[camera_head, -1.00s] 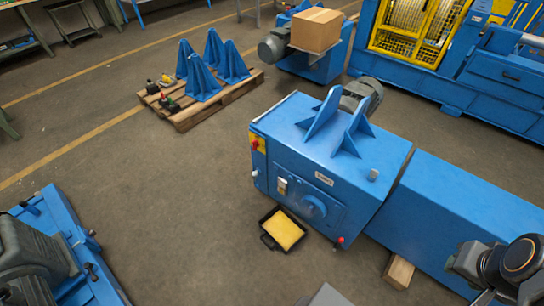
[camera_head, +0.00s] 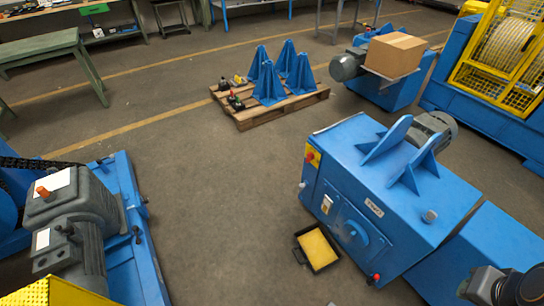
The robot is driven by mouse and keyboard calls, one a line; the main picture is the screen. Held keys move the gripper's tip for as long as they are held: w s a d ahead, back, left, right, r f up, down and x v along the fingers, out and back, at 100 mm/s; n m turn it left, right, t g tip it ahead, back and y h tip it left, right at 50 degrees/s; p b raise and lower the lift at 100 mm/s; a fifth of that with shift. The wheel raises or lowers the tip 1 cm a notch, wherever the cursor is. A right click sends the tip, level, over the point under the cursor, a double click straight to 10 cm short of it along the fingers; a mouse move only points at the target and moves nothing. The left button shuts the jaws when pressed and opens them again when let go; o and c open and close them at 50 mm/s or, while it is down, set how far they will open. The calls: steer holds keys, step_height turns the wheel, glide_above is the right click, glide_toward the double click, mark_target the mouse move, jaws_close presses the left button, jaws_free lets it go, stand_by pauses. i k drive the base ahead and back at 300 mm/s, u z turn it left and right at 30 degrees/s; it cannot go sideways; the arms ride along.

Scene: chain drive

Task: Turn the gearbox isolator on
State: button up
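The blue gearbox housing (camera_head: 395,185) stands right of centre, with two upright blue fins on top. On its near-left face are a red knob on a yellow plate (camera_head: 312,157), a small pale switch plate (camera_head: 326,204) and a round blue cover (camera_head: 356,232). A red-tipped part (camera_head: 374,279) sits low at its corner. No readable label shows which of these is the isolator, and its setting is too small to tell. A dark part of my arm shows at the lower right edge; my gripper's fingers are not visible.
A black tray with a yellow pad (camera_head: 317,248) lies on the floor against the housing. A grey motor unit (camera_head: 75,225) on a blue frame stands at left. A pallet (camera_head: 258,117) with blue brackets lies behind. Floor between them is clear.

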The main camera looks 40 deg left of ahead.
mark_target(311, 155)
steer(key=u, duration=0.8)
steer(key=i, duration=0.7)
steer(key=u, duration=0.75)
steer(key=k, duration=1.25)
steer(key=u, duration=0.85)
steer(key=i, duration=1.3)
steer(key=z, duration=0.75)
steer(key=i, duration=0.5)
steer(key=z, duration=0.55)
